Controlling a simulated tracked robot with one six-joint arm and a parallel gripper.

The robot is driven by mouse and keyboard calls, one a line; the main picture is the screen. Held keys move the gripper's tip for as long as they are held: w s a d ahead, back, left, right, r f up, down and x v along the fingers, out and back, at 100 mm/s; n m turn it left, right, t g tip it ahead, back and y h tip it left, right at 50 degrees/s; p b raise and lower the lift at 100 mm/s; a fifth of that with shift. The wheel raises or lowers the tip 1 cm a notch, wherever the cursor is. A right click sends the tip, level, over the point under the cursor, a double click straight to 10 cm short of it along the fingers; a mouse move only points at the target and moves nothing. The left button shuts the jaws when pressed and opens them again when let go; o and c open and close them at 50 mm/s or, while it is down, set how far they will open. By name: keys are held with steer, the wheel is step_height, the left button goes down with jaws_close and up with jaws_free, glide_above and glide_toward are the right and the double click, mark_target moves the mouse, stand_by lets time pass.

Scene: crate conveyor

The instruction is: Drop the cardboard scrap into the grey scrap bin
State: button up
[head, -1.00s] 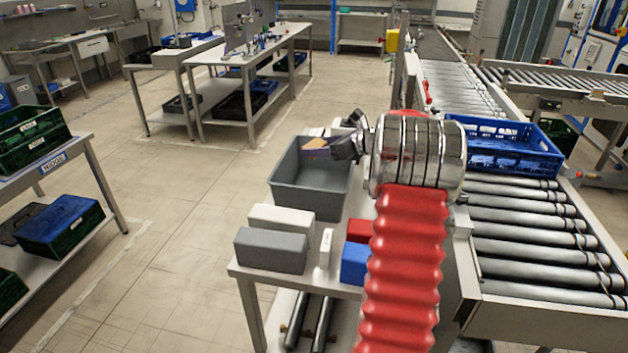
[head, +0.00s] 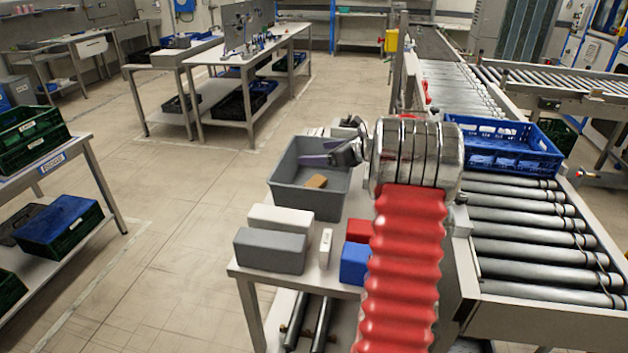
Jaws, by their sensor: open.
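The grey scrap bin (head: 305,201) stands on a small metal table beside the conveyor. The brown cardboard scrap (head: 316,181) is inside the bin, low down between its walls. My gripper (head: 303,160) is over the bin's far part, with its fingers pointing left. It is open and empty, apart from the scrap, which lies below and nearer the camera. My wrist hides the area to the right of the bin.
In front of the bin on the table (head: 310,274) are a white block (head: 281,217), a grey block (head: 269,250), a small white upright piece (head: 326,248), a red block (head: 358,231) and a blue block (head: 355,263). A blue crate (head: 500,148) sits on the roller conveyor (head: 540,240).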

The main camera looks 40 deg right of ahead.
steer(key=v, duration=1.3)
steer(key=shift+s, duration=0.4)
steer(key=shift+r, duration=0.1)
stand_by(0.4)
